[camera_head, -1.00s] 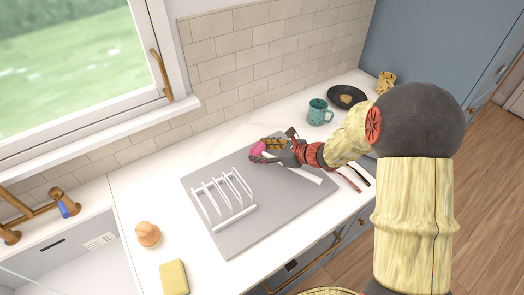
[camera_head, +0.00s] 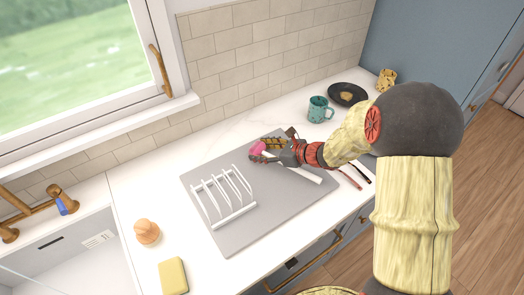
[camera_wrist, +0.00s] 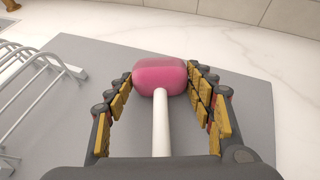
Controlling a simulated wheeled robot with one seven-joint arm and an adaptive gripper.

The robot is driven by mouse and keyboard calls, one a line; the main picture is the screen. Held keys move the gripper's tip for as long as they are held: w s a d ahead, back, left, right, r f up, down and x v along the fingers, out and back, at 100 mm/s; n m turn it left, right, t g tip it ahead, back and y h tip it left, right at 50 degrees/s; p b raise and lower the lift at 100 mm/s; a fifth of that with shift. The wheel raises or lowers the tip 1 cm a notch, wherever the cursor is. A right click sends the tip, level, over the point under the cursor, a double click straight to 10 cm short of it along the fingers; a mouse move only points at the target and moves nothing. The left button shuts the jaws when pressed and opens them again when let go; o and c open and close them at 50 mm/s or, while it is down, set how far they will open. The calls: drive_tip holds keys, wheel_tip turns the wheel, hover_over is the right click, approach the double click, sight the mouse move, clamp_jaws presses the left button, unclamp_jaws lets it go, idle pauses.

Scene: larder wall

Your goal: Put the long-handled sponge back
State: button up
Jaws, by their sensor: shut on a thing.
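The long-handled sponge has a pink head (camera_wrist: 160,76) and a white handle (camera_wrist: 161,125). In the wrist view the head sits between the fingertips of my gripper (camera_wrist: 160,82), with the handle running back toward the palm. In the head view the pink head (camera_head: 257,149) shows at my gripper (camera_head: 264,152), and the white handle (camera_head: 306,174) slants to the lower right under the arm. My gripper is shut on the sponge over the grey mat (camera_head: 262,220). I cannot tell whether the sponge touches the mat.
A white rack (camera_head: 225,195) stands on the mat, left of my gripper. A teal mug (camera_head: 319,110) and a dark plate (camera_head: 347,95) stand behind. A yellow sponge block (camera_head: 173,277) and an orange-brown knobbed object (camera_head: 147,232) are at the front left, near the sink (camera_head: 75,262).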

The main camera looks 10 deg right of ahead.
drive_tip(key=o, duration=1.3)
drive_tip(key=shift+s+f, duration=0.1)
drive_tip(key=shift+f, duration=0.1)
drive_tip(key=shift+o, duration=0.2)
drive_tip(key=v, duration=1.2)
drive_tip(key=s+a+r+n+g+h, duration=0.1)
drive_tip(key=s+a+r+n+g, duration=0.25)
drive_tip(key=s+n, duration=0.35)
drive_tip(key=s+a+r+n+g+h, duration=0.1)
drive_tip(key=s+a+r+n+g, duration=0.1)
drive_tip(key=s+a+r+n, duration=0.4)
drive_tip(key=s+d+r+n+t+h, duration=0.1)
drive_tip(key=s+d+r+n+h, duration=0.1)
drive_tip(key=s+n, duration=0.4)
drive_tip(key=s+d+r+n+t+h, duration=0.1)
drive_tip(key=s+d+n+h, duration=0.3)
drive_tip(key=n, duration=0.4)
drive_tip(key=shift+s+d+r+h, duration=0.4)
drive_tip(key=shift+s+d, duration=0.45)
drive_tip(key=shift+s, duration=0.4)
